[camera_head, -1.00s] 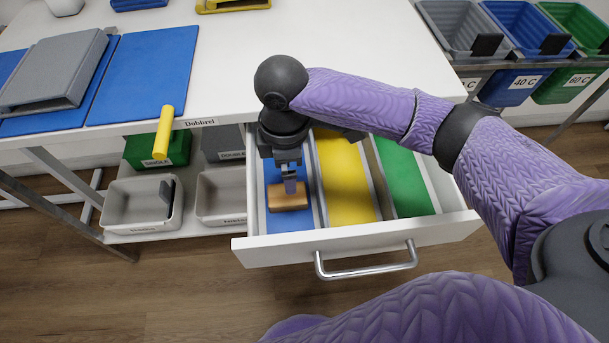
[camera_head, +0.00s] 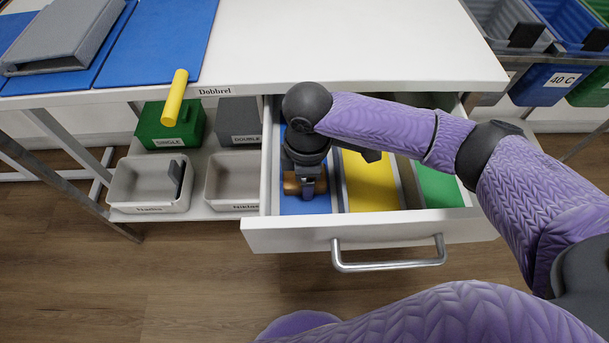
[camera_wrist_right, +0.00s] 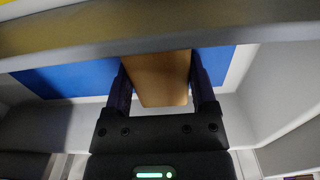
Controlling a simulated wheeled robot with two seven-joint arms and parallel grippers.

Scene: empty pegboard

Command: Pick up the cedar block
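The cedar block (camera_head: 290,186) is a brown wooden block lying in the blue-floored left compartment of the open drawer (camera_head: 370,232). My right gripper (camera_head: 309,186) points down into this compartment, over the block, and partly hides it in the head view. In the right wrist view the cedar block (camera_wrist_right: 163,75) lies between the two dark fingers of the right gripper (camera_wrist_right: 161,85). The fingers stand wide apart, one along each side of it, with narrow gaps near its lower end. Contact farther along is unclear. My left gripper is not in view.
Drawer walls and dividers close in around the right gripper. Yellow (camera_head: 369,183) and green (camera_head: 438,185) compartments lie to its right. The white tabletop (camera_head: 370,45) overhangs behind. Grey bins (camera_head: 150,187) stand on a lower shelf at left.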

